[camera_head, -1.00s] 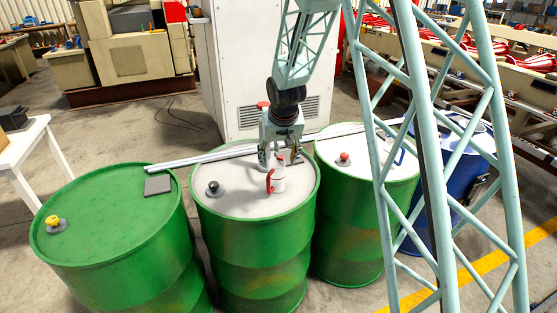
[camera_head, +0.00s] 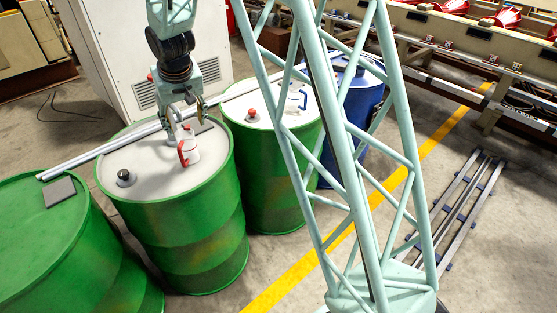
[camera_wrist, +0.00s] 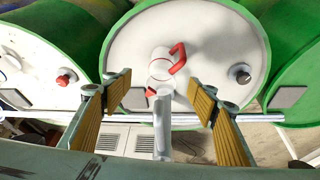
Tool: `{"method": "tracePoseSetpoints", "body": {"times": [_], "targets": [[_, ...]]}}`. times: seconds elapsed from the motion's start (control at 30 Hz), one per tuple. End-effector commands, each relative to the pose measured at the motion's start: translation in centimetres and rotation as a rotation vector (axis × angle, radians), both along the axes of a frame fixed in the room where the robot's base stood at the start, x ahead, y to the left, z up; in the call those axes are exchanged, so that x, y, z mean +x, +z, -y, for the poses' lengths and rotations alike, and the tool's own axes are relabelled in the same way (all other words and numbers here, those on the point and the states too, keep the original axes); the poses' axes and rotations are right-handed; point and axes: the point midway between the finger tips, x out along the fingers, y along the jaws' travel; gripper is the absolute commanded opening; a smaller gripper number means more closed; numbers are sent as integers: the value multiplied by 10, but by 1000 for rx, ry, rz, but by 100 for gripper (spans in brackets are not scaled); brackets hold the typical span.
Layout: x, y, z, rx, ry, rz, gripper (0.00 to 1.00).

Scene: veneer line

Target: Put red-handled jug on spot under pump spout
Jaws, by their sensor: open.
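The red-handled jug (camera_head: 193,152), white with a red handle, stands upright on the pale lid of the middle green drum (camera_head: 160,185). In the wrist view the jug (camera_wrist: 160,67) is beyond my fingertips, its handle to the right. My gripper (camera_head: 187,117) is open just behind and above the jug, apart from it; its spread fingers also show in the wrist view (camera_wrist: 163,92). A light grey post (camera_wrist: 163,125) shows between the fingers, with a red part beside its top. I cannot tell whether it is the pump. No clear spot under a spout shows.
A black knob (camera_head: 126,177) sits on the same lid. The right drum has a red knob (camera_head: 252,113) and a blue-handled jug (camera_head: 297,99). A metal rail (camera_head: 100,152) runs behind the drums. A dark plate (camera_head: 60,191) lies on the left drum.

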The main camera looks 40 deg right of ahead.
Motion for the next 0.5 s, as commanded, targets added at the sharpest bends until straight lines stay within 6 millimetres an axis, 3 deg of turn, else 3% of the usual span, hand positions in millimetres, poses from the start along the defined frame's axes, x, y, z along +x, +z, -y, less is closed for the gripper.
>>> {"method": "tracePoseSetpoints", "body": {"times": [0.5], "targets": [[-79, 87, 6, -10, 3, -6, 53]]}}
